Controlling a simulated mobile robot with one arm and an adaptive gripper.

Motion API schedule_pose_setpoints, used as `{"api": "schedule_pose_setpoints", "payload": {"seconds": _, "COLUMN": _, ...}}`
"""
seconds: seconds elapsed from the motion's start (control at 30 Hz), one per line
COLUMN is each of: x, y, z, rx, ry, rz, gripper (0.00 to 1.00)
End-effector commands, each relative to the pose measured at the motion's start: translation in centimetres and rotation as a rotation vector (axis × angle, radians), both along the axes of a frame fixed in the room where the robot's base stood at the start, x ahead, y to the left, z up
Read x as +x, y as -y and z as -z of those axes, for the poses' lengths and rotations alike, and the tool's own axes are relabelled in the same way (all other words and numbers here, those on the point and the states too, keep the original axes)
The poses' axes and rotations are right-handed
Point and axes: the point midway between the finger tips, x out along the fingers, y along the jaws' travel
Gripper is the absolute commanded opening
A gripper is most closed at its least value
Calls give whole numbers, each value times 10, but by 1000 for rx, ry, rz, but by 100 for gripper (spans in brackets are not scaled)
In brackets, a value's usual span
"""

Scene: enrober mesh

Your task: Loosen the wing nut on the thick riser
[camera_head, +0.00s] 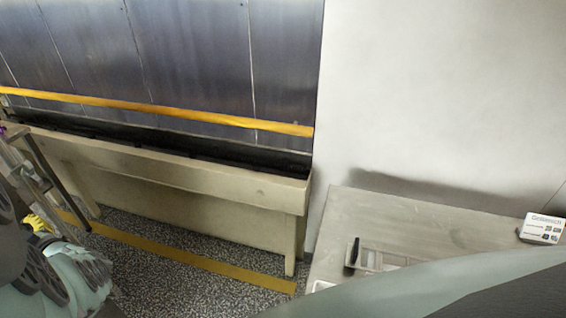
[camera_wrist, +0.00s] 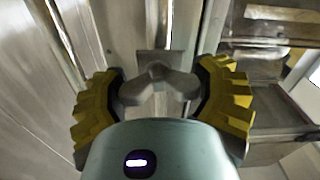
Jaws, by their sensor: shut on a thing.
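In the wrist view, a grey wing nut (camera_wrist: 158,82) sits between the two yellow ribbed fingers of my gripper (camera_wrist: 160,95). The fingers are closed in on its two wings, one finger at each side. A vertical metal riser (camera_wrist: 158,22) runs up behind the nut. I cannot tell from this view how thick it is against others. In the head view, a yellow part of my gripper (camera_head: 40,222) shows at the left edge beside a metal frame (camera_head: 32,170). The wing nut is hidden there.
A long beige bench-like unit (camera_head: 180,168) stands against metal panels with a yellow rail (camera_head: 160,108). A grey table (camera_head: 430,225) at the right bears a small sign (camera_head: 541,229) and a tray with a dark-handled item (camera_head: 354,252).

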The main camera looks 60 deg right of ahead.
Motion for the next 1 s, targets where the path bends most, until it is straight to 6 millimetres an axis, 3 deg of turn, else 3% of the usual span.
{"api": "schedule_pose_setpoints", "payload": {"seconds": 1.0, "x": -2, "y": -6, "z": 9, "rx": -861, "ry": 283, "rz": -5, "gripper": 33}}
